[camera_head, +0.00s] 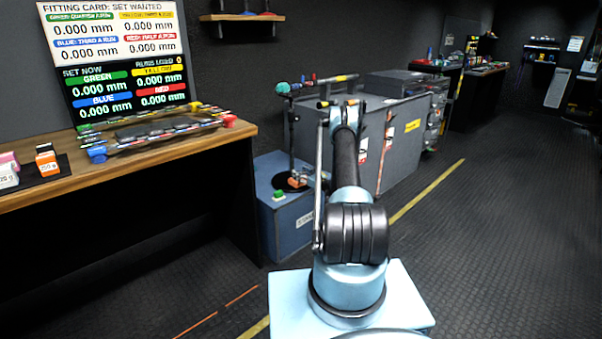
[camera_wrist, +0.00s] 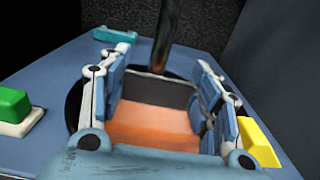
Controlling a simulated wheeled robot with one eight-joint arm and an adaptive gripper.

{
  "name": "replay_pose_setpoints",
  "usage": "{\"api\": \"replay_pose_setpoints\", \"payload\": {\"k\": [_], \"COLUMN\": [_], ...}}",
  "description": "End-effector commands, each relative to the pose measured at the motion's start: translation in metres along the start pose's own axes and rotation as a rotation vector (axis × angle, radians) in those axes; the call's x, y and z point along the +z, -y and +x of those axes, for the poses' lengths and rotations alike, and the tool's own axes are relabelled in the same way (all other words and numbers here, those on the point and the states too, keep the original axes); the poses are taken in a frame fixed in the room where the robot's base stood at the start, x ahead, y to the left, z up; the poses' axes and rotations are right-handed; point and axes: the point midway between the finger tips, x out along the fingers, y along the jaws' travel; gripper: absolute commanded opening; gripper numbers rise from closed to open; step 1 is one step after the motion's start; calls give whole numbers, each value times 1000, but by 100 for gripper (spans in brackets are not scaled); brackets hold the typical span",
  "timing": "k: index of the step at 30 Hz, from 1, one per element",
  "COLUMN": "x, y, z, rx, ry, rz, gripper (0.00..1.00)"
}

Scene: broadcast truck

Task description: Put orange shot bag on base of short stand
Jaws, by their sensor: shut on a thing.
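An orange shot bag (camera_wrist: 150,125) with a dark far side is between the fingers of my gripper (camera_wrist: 160,85). My gripper is shut on it. The short stand is a dark upright pole (camera_wrist: 163,40) on a round black base (camera_wrist: 74,102). The bag is in front of the pole and over the base; I cannot tell whether it touches the base. In the head view the stand's pole (camera_head: 291,135) rises from a blue case, with the orange bag (camera_head: 301,179) low beside it. My arm partly blocks the view there.
The blue case (camera_head: 285,225) bears a green block on a white foot (camera_wrist: 15,110), a yellow block (camera_wrist: 258,143) and a teal piece (camera_wrist: 115,36). A wooden desk (camera_head: 130,160) at left holds another orange block (camera_head: 47,160). A grey cabinet (camera_head: 400,140) stands behind. Floor at right is clear.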

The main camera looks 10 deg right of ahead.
Motion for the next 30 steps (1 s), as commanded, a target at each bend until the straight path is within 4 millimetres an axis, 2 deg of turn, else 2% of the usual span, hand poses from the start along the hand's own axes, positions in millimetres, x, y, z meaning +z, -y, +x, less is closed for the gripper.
{"api": "replay_pose_setpoints", "payload": {"k": [8,9,11,30], "x": [-5,-6,-6,-6], "y": [-1,-2,-2,-2], "z": [1,0,1,-5], "rx": [1,1,2,6], "ry": [1,0,0,0], "rz": [1,0,0,0], "gripper": [0,62,75,77]}}
